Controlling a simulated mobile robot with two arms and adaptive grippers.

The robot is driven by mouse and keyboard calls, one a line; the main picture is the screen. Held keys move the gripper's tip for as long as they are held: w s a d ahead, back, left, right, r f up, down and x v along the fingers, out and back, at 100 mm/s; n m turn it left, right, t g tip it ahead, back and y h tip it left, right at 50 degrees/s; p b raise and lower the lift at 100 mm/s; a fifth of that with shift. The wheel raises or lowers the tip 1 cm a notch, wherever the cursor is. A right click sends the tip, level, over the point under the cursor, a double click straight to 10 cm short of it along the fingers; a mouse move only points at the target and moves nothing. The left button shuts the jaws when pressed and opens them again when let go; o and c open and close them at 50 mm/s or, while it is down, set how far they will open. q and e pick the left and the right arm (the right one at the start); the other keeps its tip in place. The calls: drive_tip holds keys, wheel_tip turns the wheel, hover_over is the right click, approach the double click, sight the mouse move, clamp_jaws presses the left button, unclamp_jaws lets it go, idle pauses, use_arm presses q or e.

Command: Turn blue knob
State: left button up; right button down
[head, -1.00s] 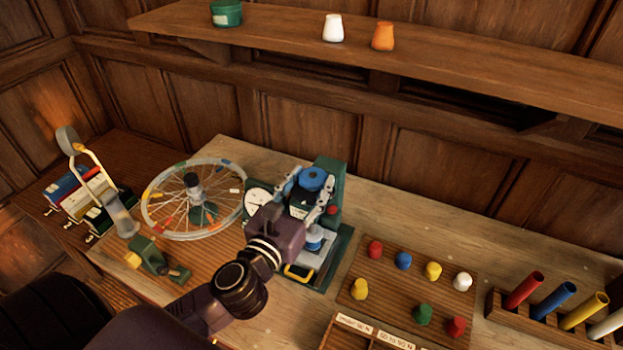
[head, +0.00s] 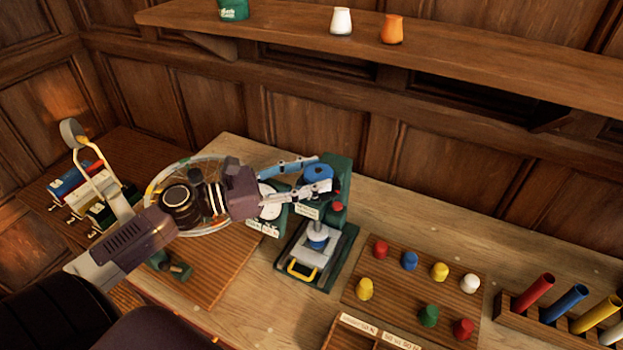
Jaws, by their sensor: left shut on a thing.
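The fingers hide part of the knob's rim. A second blue part (head: 317,240) sits lower in the machine, above its grey plate. A red button (head: 338,205) shows on the machine's right side. My right gripper is not in view.
A wooden board with coloured pegs (head: 393,300) lies right of the machine, beside a rack of coloured tubes (head: 510,308). A spoked wheel (head: 160,180) is partly behind my left arm. A shelf (head: 470,52) with pots runs above. Bare bench lies behind the pegs.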

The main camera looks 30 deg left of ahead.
use_arm(q)
drive_tip(key=shift+m+g+h, duration=0.5)
drive_tip(key=shift+h, duration=0.1)
drive_tip(key=o, duration=1.2)
drive_tip(key=shift+c, duration=0.2)
drive_tip(key=v, duration=1.2)
